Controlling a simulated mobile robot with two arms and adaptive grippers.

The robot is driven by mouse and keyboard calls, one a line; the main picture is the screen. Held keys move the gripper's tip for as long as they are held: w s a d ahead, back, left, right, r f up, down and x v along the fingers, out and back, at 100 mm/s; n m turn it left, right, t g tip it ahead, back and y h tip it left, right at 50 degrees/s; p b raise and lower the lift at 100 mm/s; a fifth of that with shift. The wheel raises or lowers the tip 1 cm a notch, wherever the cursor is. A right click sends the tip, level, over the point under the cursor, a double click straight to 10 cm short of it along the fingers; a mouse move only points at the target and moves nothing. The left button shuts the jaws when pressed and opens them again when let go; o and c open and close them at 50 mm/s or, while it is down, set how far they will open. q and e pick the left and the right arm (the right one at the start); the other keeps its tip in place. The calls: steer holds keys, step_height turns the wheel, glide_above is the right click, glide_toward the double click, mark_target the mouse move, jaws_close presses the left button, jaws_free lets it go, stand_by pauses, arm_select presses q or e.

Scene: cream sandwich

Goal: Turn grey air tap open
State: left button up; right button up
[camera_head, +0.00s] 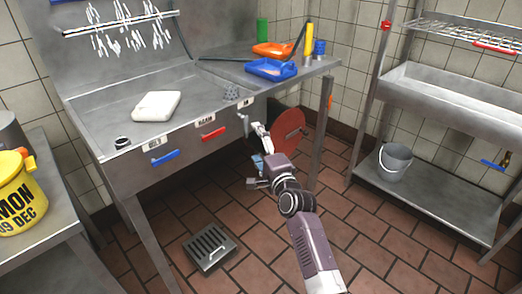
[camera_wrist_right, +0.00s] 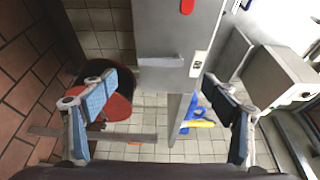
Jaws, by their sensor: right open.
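The grey tap handle (camera_wrist_right: 160,60) shows in the right wrist view as a short grey bar lying crosswise on the steel front panel, beside a white label (camera_wrist_right: 198,64). In the head view the matching label (camera_head: 246,102) is at the right end of the table front; I cannot make the grey handle out clearly there. My right gripper (camera_head: 258,146) is open and empty, below and in front of that label. In the wrist view its fingers (camera_wrist_right: 162,92) stand wide apart, the handle ahead between them and apart from both. My left gripper is not in view.
A red tap handle (camera_head: 213,134) and a blue one (camera_head: 165,156) sit further left on the same front. A red disc (camera_head: 289,130) stands close behind my right gripper. Blue (camera_head: 271,69) and orange trays lie on the table's right end. The floor in front is mostly clear.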

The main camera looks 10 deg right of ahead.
steer(key=v, duration=0.3)
steer(key=shift+s, duration=0.2)
